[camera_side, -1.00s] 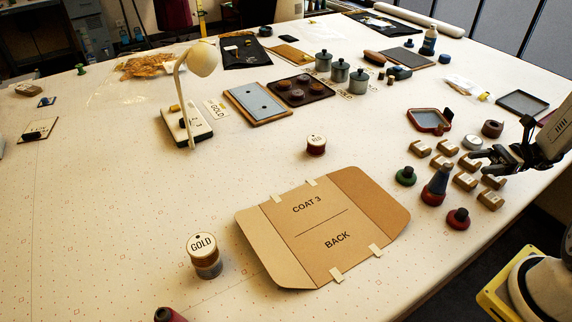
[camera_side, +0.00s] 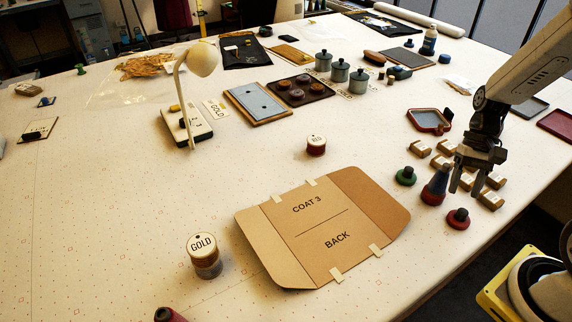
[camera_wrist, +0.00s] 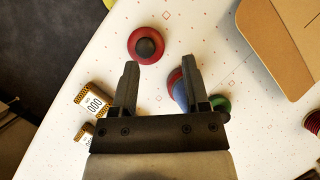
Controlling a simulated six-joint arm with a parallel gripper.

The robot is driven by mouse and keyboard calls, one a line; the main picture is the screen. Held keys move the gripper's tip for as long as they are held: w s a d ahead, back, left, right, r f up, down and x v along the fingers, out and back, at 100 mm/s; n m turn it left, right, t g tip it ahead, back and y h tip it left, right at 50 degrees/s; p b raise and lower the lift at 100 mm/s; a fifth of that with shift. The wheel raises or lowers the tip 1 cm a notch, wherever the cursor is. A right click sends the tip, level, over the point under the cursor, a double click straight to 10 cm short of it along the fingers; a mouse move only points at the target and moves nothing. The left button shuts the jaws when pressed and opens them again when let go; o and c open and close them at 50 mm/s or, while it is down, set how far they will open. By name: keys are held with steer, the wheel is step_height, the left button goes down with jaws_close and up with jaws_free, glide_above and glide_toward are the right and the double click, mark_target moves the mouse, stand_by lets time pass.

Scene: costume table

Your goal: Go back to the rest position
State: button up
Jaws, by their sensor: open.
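My gripper (camera_side: 466,186) is at the right side of the table in the side view, pointing down above the small blocks and beside the blue-and-red cone (camera_side: 437,186). In the wrist view my gripper (camera_wrist: 160,80) has its two fingers apart with nothing between them. A red round piece with a dark knob (camera_wrist: 147,45) shows beyond the fingertips. The cone (camera_wrist: 177,88) is partly hidden behind the right finger. Whether the gripper touches anything below is not shown, but it appears raised above the table.
Several tan blocks (camera_side: 420,148) lie around and below my gripper. A green knobbed piece (camera_side: 405,176) and a red one (camera_side: 458,218) stand close by. The brown COAT 3 folder (camera_side: 320,222) lies left of them. A red-rimmed tray (camera_side: 428,121) is behind. The table's left part is mostly clear.

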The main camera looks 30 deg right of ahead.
steer(key=shift+w+a+r+n+t+h, duration=0.3)
steer(key=shift+w+a+n+t+h, duration=0.6)
steer(key=shift+a+n, duration=0.65)
steer(key=shift+w+a+r+n+t+h, duration=0.3)
steer(key=shift+w+a+n+t+h, duration=0.6)
steer(key=shift+a, duration=1)
steer(key=shift+w+a+r+n+t+h, duration=0.35)
steer(key=shift+w+a+n+t, duration=0.25)
steer(key=shift+a+n+t, duration=0.85)
steer(key=shift+a+g, duration=0.25)
steer(key=shift+a, duration=0.05)
